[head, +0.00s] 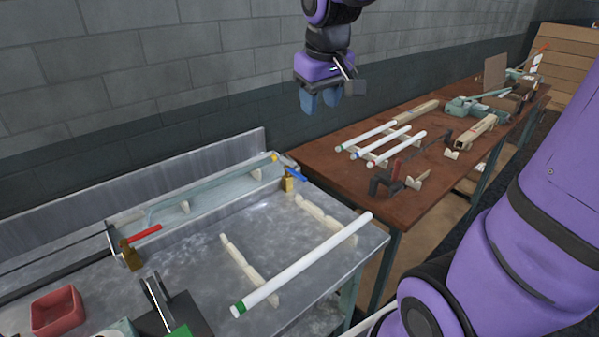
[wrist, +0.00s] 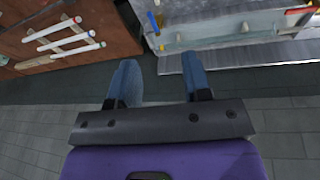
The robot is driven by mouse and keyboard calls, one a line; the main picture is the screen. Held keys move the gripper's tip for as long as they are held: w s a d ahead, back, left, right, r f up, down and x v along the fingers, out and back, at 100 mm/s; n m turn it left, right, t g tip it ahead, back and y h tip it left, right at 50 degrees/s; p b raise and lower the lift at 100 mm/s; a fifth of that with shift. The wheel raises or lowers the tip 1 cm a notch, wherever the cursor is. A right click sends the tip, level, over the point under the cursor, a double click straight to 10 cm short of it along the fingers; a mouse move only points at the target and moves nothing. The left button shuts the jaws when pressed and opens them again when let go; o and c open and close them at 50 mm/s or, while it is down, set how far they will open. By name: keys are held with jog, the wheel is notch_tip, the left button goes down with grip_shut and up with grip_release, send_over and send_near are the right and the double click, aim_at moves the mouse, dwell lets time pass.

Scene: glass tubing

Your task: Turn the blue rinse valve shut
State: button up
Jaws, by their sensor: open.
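The blue rinse valve handle (head: 296,174) is at the back right corner of the metal bench, above a brass fitting (head: 289,185). In the wrist view the blue handle (wrist: 153,21) shows near the top, close to the bench's edge. My gripper (head: 321,104) hangs in the air above and a little right of the valve, in front of the block wall. Its two blue fingers are apart with nothing between them; the wrist view shows the same open gap (wrist: 157,78). It is well clear of the valve.
A red-handled valve (head: 145,233) stands at the bench's left. A long white tube with a green end (head: 300,265) lies on wooden supports. A red tray (head: 56,311) is at lower left. The wooden table (head: 345,180) holds several white tubes and tools.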

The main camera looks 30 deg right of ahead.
jog(key=w+d+f+g, duration=0.1)
jog(key=w+d+f, duration=0.2)
jog(key=w+f, duration=0.6)
jog(key=n+g+y, duration=0.1)
jog(key=g, duration=0.1)
send_over(300, 175)
notch_tip(300, 175, down, 10)
jog(key=f, duration=0.1)
notch_tip(300, 175, down, 11)
jog(key=shift+r, duration=0.2)
grip_shut()
